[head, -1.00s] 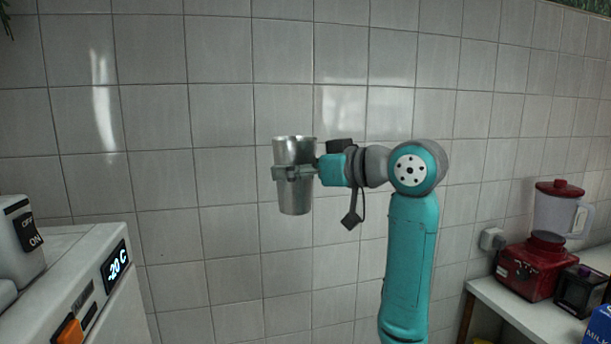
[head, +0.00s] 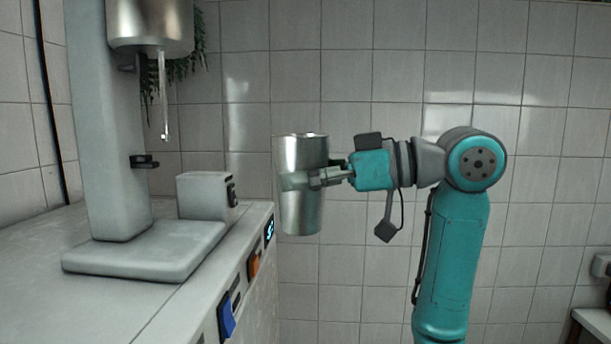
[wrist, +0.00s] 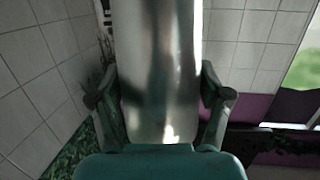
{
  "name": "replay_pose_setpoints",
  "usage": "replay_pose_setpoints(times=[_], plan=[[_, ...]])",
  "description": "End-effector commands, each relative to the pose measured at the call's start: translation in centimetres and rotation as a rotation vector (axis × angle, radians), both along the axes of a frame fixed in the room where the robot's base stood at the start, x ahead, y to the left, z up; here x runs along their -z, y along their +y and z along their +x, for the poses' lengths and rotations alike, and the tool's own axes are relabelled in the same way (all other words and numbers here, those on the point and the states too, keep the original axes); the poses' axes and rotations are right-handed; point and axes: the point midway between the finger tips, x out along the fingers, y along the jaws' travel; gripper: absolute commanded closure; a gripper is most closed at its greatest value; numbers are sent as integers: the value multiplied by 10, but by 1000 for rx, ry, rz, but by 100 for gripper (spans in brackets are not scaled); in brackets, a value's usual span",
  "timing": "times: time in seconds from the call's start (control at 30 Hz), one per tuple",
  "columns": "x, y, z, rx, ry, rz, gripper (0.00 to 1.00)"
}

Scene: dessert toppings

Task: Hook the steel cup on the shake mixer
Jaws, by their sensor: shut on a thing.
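My gripper (head: 322,179) is shut on the steel cup (head: 300,215) and holds it upright in the air, just right of the counter's edge in the head view. In the wrist view the cup (wrist: 160,70) stands between the two fingers of my gripper (wrist: 162,105). The shake mixer (head: 105,130) stands on the counter at the left of the head view. Its steel motor head (head: 150,28) has a thin spindle (head: 165,95) hanging down. A small dark hook (head: 144,161) sticks out from its column, apart from the cup and at about the height of its upper part.
The white counter (head: 60,305) carries the mixer's flat base and a small grey box (head: 206,195) behind it. Orange and blue switches are on the counter's front. A plant (head: 190,75) hangs behind the motor head. Air between the cup and mixer column is largely clear.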

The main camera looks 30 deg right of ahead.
Motion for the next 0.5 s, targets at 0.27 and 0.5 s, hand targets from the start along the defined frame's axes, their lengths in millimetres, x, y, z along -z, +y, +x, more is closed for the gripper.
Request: replay_pose_setpoints(times=[0.27,0.5], plan=[[0,9,3,-10,-1,0,81],[4,24,14,-10,-2,0,81]])
